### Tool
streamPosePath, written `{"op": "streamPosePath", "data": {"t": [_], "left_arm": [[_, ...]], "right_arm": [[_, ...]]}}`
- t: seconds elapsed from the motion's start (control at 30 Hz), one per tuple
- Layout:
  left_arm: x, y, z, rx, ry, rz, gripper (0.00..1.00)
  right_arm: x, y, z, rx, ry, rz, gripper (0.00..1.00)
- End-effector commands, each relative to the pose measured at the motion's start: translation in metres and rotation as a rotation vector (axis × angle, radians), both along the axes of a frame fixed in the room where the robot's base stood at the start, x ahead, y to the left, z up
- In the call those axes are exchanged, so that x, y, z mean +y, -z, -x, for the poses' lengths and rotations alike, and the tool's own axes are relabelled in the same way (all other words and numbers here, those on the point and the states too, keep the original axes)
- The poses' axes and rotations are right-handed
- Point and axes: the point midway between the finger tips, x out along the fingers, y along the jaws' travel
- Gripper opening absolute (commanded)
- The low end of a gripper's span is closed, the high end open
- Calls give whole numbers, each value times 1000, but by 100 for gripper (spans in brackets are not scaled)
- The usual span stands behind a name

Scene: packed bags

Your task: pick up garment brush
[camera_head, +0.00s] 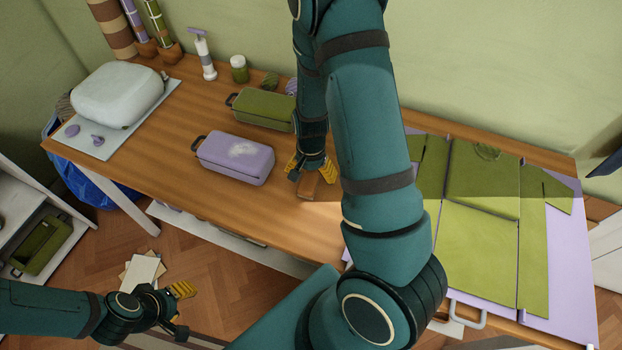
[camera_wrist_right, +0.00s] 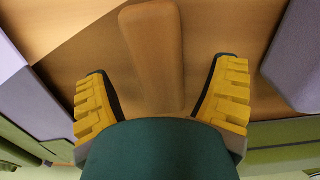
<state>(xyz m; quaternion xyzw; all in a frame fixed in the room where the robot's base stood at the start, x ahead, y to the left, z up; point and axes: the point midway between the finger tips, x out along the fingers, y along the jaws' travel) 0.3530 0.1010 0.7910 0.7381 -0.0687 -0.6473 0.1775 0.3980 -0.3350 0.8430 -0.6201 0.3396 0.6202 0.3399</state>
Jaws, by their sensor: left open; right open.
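The garment brush (camera_wrist_right: 157,60) appears to be the brown wooden block lying on the table. In the head view it (camera_head: 309,187) lies just below my right gripper, partly covered by the fingers and arm. My right gripper (camera_head: 313,170) is open and points down at it. In the right wrist view the block lies between the two yellow-padded fingers (camera_wrist_right: 163,95), with a gap on each side. My left gripper (camera_head: 182,308) is open and empty, low at the left, away from the table top.
A lilac case (camera_head: 236,160) and a green case (camera_head: 262,109) stand left of my right gripper. Green fabric pieces on a lilac mat (camera_head: 563,290) lie at the right. A white rounded bag (camera_head: 117,93) is at the far left. Bare table (camera_head: 170,150) lies between it and the lilac case.

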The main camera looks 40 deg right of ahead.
Motion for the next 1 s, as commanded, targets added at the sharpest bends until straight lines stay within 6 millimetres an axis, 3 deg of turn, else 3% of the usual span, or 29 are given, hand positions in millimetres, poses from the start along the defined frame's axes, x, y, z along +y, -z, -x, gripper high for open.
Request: {"op": "streamPosePath", "data": {"t": [0.13, 0.37, 0.47, 0.6, 0.87, 1.0], "left_arm": [[0, 7, 2, 4, 3, 0, 47], [0, 6, 2, 5, 4, 1, 47], [0, 6, 2, 5, 4, 1, 47], [0, 6, 2, 4, 3, 0, 47], [0, 6, 2, 4, 3, 0, 47], [0, 2, 1, 2, 2, 0, 47]], "right_arm": [[0, 20, 1, 2, 0, 0, 85], [0, 21, 0, -1, 0, 1, 85], [0, 20, 0, 0, 0, 1, 56], [0, 20, 0, 0, 0, 1, 10], [0, 20, 0, -1, 0, 1, 10], [0, 8, 0, -3, 0, 1, 10]]}}
